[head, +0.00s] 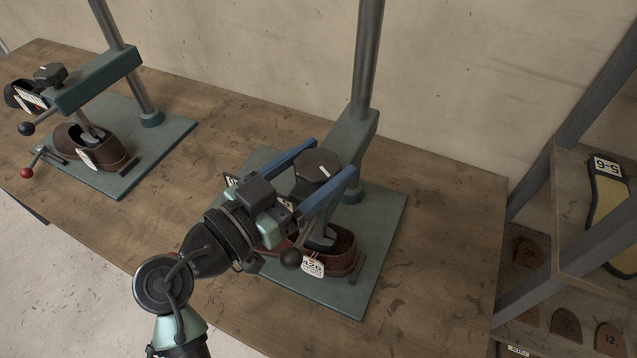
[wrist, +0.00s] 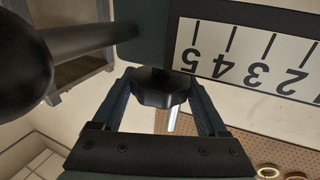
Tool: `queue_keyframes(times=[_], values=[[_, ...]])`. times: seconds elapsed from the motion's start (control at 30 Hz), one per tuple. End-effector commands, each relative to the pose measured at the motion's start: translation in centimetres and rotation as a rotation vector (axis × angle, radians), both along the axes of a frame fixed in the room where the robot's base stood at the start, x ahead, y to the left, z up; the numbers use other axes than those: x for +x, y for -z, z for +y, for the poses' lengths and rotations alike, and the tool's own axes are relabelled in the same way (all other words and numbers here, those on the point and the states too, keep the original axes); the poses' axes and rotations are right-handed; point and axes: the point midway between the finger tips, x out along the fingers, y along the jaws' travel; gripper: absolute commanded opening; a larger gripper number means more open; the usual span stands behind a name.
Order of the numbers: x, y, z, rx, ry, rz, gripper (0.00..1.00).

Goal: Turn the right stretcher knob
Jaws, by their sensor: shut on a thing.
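The right stretcher is a green press with a steel column (head: 367,60) on a green base plate (head: 375,270). Its black faceted knob (head: 317,165) has a small white mark on top. My gripper (head: 336,157) has its two blue fingers on either side of this knob and is shut on it. In the wrist view the knob (wrist: 160,90) sits between the fingertips (wrist: 160,80). A brown shoe (head: 345,252) with a white "426" tag (head: 312,266) lies under the press arm, partly hidden by my gripper.
A black ball-ended lever (wrist: 25,60) is close to my gripper at the left in the wrist view, beside a numbered scale (wrist: 245,50). A second stretcher (head: 95,80) with its own knob (head: 50,74) stands at the left. A shelf rack (head: 565,190) is at the right.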

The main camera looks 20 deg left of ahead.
Motion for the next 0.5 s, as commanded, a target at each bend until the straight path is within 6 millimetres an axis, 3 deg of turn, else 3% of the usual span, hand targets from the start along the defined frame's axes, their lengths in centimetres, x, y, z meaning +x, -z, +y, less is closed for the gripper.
queue_keyframes(times=[0.5], values=[[0.0, 0.18, 0.09, 0.001, 0.464, -0.003, 0.2]])
